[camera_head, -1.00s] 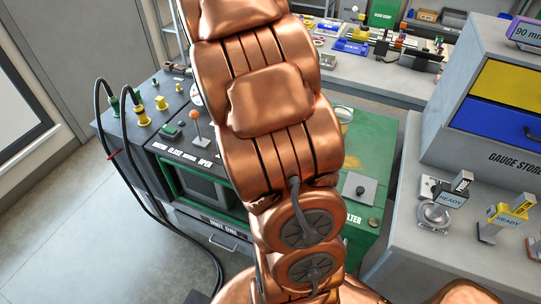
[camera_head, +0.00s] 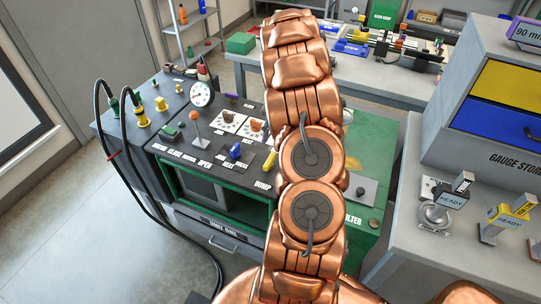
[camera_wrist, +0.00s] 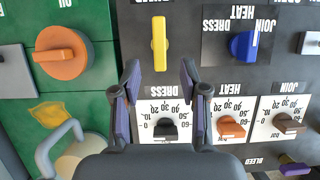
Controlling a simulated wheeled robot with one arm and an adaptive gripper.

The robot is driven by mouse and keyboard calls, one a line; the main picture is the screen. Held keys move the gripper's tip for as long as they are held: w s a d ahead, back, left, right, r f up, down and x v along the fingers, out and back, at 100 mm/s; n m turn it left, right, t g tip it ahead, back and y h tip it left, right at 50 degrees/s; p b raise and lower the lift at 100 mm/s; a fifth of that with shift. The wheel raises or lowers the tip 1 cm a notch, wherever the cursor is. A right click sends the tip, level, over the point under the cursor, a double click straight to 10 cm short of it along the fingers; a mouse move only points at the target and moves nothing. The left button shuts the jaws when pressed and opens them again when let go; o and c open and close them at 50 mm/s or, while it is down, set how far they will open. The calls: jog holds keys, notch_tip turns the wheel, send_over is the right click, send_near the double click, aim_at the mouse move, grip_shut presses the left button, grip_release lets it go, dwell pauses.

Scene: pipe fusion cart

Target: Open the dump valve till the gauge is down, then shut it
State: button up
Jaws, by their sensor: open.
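The dump valve's yellow handle (camera_head: 270,160) is on the cart's dark front panel, by the DUMP label in the head view. In the wrist view the yellow handle (camera_wrist: 159,44) stands lengthwise up the picture, just beyond and between my fingertips. My gripper (camera_wrist: 160,76) is open and empty, its two fingers apart and not visibly touching the handle. In the head view my arm hides the gripper. The round white gauge (camera_head: 201,92) stands at the back of the panel; its needle is too small to read.
A blue selector knob (camera_wrist: 244,46) and several timer dials with small knobs (camera_wrist: 166,129) lie close to my fingers. An orange knob (camera_wrist: 61,52) is on the green part at left. An orange-ball lever (camera_head: 194,116) stands upright. A grey gauge cabinet (camera_head: 480,120) is right of the cart.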

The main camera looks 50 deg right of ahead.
aim_at(270, 159)
jog(key=shift+p+x, duration=1.1)
jog(key=shift+x, duration=2.35)
jog(key=shift+c, duration=0.2)
grip_shut()
